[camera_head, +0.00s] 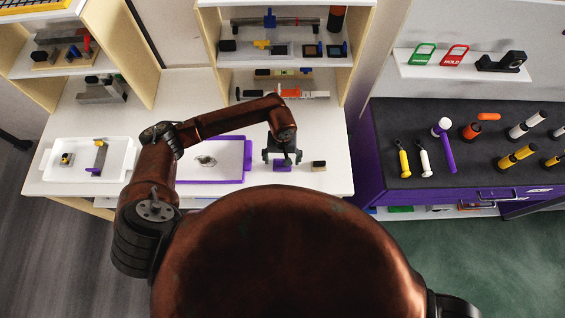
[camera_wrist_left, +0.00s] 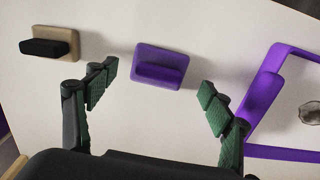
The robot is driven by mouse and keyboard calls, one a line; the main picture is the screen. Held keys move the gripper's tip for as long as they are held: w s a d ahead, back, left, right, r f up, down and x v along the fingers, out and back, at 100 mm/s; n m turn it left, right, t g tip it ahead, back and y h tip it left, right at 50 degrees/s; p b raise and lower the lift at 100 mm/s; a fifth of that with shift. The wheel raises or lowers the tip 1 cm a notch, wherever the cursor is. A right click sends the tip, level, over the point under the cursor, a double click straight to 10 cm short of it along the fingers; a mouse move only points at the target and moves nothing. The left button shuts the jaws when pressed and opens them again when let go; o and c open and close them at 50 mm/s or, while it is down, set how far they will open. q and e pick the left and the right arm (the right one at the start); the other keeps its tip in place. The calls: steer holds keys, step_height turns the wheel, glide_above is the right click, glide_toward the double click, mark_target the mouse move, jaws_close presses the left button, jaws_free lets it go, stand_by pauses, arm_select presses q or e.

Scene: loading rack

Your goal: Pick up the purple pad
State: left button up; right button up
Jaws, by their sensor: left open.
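The purple pad (camera_head: 283,167) lies on the white table in the head view, just below my left gripper (camera_head: 282,158). In the left wrist view the pad (camera_wrist_left: 160,66) is a rounded purple block with a raised bar across it. It sits between and a little beyond the open fingers of my left gripper (camera_wrist_left: 158,95), which touch nothing. My right gripper does not show in either view.
A tan pad with a black bar (camera_head: 319,166) lies to the right of the purple pad; it is also in the left wrist view (camera_wrist_left: 52,45). A purple-rimmed tray (camera_head: 247,160) holding a small metallic item stands to the left. A white tray (camera_head: 128,160) is farther left.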

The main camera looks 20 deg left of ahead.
arm_select(q)
step_height(320, 180, down, 2)
steer(key=shift+s+f, duration=0.1)
steer(key=shift+f, duration=0.25)
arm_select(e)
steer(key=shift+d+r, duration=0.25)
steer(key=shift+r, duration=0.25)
arm_select(q)
steer(key=shift+c, duration=0.5)
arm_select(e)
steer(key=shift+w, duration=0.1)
arm_select(q)
steer(key=c, duration=1.2)
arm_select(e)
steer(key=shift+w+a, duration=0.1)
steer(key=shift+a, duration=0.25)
arm_select(q)
steer(key=shift+o, duration=0.2)
steer(key=shift+r, duration=0.1)
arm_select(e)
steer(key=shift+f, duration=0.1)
